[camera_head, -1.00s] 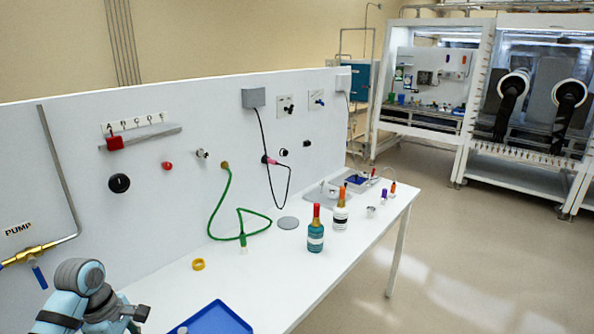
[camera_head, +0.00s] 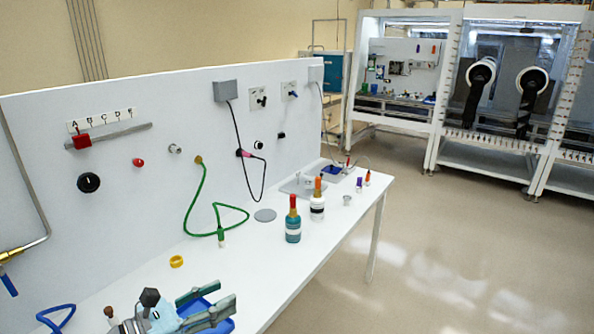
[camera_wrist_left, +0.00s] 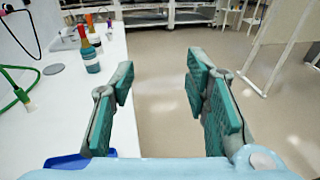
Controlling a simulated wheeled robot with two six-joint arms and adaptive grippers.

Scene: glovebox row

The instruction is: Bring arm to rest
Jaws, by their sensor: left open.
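My left gripper (camera_head: 221,298) is at the bottom of the head view, over the front part of the white bench near the blue tray. Its two teal-padded fingers are apart with nothing between them. In the left wrist view the open fingers (camera_wrist_left: 160,80) point away across the bench edge, with grey floor showing between them. My right gripper is in neither view.
The white bench (camera_head: 150,290) holds a blue tray (camera_head: 222,324) partly hidden by my gripper, a yellow ring (camera_head: 176,261), a teal bottle (camera_head: 293,225) and a white bottle (camera_head: 317,205). A green hose (camera_head: 191,217) hangs from the panel. Floor to the right is clear.

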